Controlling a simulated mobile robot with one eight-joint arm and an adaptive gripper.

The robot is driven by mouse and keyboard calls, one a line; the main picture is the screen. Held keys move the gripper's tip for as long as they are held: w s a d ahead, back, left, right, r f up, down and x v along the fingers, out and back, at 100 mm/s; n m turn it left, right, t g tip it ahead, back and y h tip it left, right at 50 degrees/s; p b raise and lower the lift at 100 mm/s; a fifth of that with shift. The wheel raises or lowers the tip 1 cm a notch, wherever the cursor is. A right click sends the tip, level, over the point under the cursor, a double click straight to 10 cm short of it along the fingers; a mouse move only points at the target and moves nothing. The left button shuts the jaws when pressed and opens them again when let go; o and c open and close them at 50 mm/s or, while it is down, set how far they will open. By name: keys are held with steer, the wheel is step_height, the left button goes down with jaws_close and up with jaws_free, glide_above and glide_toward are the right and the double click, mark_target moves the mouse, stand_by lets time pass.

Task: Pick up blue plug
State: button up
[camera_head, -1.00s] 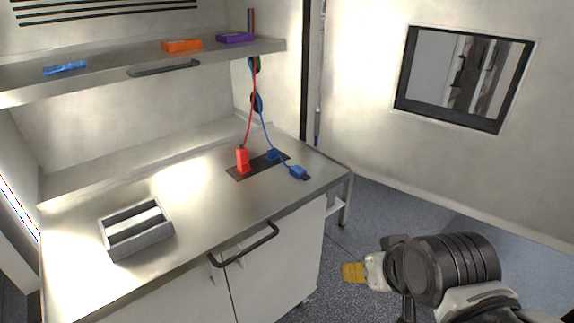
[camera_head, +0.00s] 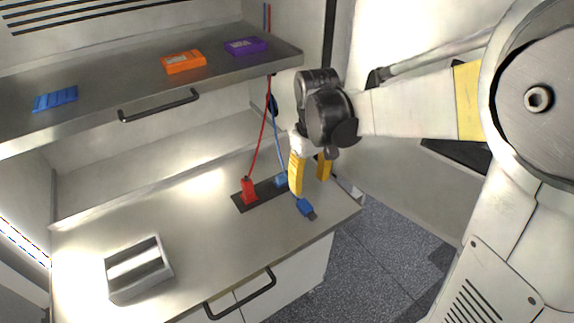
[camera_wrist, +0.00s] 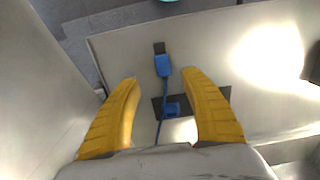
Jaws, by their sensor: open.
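The blue plug (camera_head: 305,207) lies on the metal counter near its right front edge, with a blue cable running from it. In the wrist view the blue plug (camera_wrist: 163,66) lies ahead of the fingertips, between their lines, with its dark end pointing away. My gripper (camera_head: 311,190) has yellow fingers spread apart and empty, above the counter close to the plug. In the wrist view the open fingers of my gripper (camera_wrist: 165,85) frame the cable and a second blue connector (camera_wrist: 172,109) on the dark strip.
A red plug (camera_head: 249,191) stands upright on the dark strip (camera_head: 240,204), left of my gripper, with a red cable going up. A grey tray (camera_head: 138,270) sits at the counter's left. The shelf (camera_head: 90,92) above holds blue, orange and purple items.

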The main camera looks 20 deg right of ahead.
glide_above(306, 206)
step_height(306, 206, down, 4)
steer(key=shift+d+f+b, duration=0.15)
steer(key=shift+b, duration=0.3)
step_height(306, 206, down, 6)
steer(key=shift+w+r+b, duration=0.1)
steer(key=shift+r+b, duration=0.05)
steer(key=shift+b, duration=0.4)
steer(key=shift+c, duration=0.5)
jaws_close()
